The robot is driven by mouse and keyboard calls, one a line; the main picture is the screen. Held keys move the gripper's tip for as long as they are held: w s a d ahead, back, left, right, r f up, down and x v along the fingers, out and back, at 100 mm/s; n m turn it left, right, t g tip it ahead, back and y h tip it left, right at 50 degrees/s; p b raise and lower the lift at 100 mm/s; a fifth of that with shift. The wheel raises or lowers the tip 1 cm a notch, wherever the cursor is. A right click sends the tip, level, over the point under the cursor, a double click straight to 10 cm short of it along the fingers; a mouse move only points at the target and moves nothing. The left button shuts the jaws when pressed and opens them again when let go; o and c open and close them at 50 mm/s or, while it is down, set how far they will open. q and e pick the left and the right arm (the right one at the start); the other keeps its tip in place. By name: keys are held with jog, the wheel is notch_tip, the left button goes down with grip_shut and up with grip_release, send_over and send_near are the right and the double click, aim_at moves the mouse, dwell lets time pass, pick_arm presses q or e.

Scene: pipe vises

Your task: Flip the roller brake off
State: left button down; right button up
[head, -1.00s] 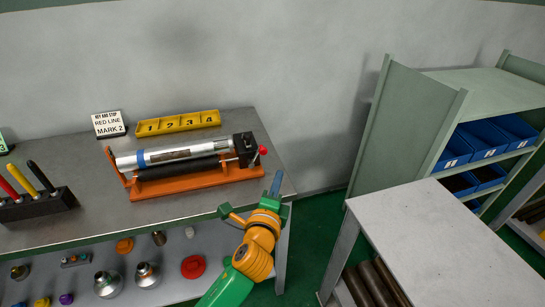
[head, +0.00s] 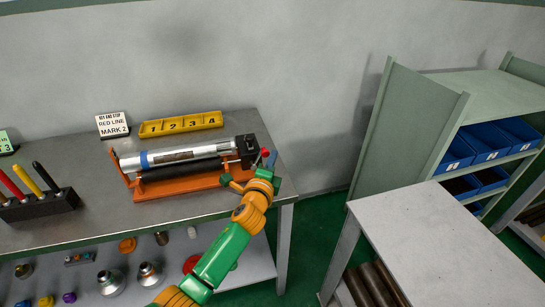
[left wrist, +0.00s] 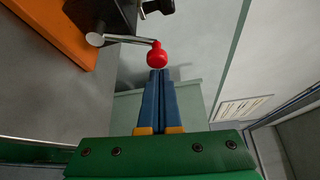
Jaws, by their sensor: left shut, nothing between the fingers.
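The roller stand has an orange base (head: 200,184), a silver pipe (head: 180,155) with a blue band, and a dark roller under it. A black block (head: 247,148) stands at its right end. The brake lever's red knob (head: 265,152) sits just right of that block. In the left wrist view the red knob (left wrist: 157,54) tops a thin metal lever (left wrist: 125,39). My left gripper (head: 271,160) is shut and empty. Its blue fingertips (left wrist: 159,73) are right at the knob; I cannot tell if they touch. My right gripper is not in view.
A yellow numbered tray (head: 181,124) and a "RED LINE MARK 2" sign (head: 112,124) stand behind the roller stand. A black marker holder (head: 38,206) is at left. A grey side table (head: 440,235) and a shelf with blue bins stand at right.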

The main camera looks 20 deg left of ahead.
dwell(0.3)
pick_arm(q)
jog(key=shift+s+a+n+b, duration=0.1)
jog(key=shift+a+n+b, duration=0.05)
jog(key=shift+n+b, duration=0.2)
jog(key=shift+s+a+r+n+t+b, duration=0.15)
jog(key=shift+n+t+b, duration=0.1)
jog(key=shift+t+b, duration=0.15)
jog(key=s+a+n+t+y+b, duration=0.3)
jog(key=a+n+b, duration=0.2)
jog(key=n+b, duration=0.5)
jog(key=shift+s+a+r+n+t+y+b, duration=0.2)
jog(key=shift+s+r+n+t+y+b, duration=0.15)
jog(key=shift+b, duration=0.75)
jog(key=shift+w, duration=0.1)
